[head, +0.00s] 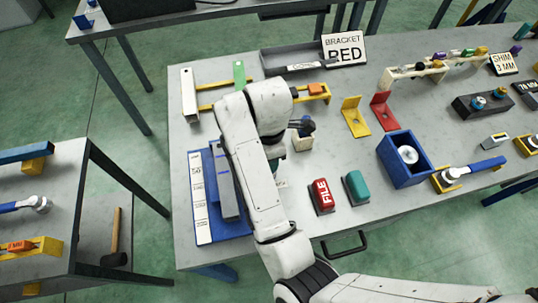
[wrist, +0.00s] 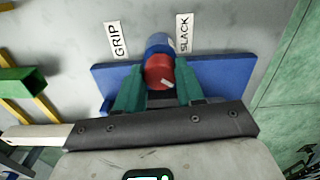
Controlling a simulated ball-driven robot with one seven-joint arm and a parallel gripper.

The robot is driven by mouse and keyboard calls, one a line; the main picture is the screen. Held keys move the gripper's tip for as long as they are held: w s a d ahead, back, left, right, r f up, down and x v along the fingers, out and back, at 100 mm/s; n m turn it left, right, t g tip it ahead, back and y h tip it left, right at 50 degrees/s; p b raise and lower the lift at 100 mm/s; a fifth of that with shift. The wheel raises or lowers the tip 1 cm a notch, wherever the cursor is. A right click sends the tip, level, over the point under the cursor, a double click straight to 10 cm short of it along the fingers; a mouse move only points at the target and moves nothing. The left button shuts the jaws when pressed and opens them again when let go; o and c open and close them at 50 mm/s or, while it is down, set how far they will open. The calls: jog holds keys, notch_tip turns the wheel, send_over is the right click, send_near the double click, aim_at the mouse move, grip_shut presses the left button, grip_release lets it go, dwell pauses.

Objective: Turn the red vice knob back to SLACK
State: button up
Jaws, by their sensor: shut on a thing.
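In the wrist view the red vice knob (wrist: 157,72) sits on a blue cylindrical body above a blue plate (wrist: 225,86). My gripper (wrist: 160,78) has one green finger on each side of the knob and is shut on it. A short pale mark shows at the knob's lower right. The GRIP label (wrist: 116,40) lies to the upper left and the SLACK label (wrist: 184,33) to the upper right. In the head view my arm covers the knob and my fingers; the blue base (head: 240,228) shows at the left of the bench.
Red FILE block (head: 322,196) and teal block (head: 356,188) stand right of my arm, with a blue open box (head: 408,158) beyond. A yellow-railed stand with a green block (head: 239,73) is at the back left.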

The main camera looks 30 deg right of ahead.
jog(key=n, duration=0.4)
jog(key=shift+n, duration=1.8)
jog(key=o, duration=1)
jog(key=shift+o, duration=0.2)
jog(key=shift+r, duration=0.1)
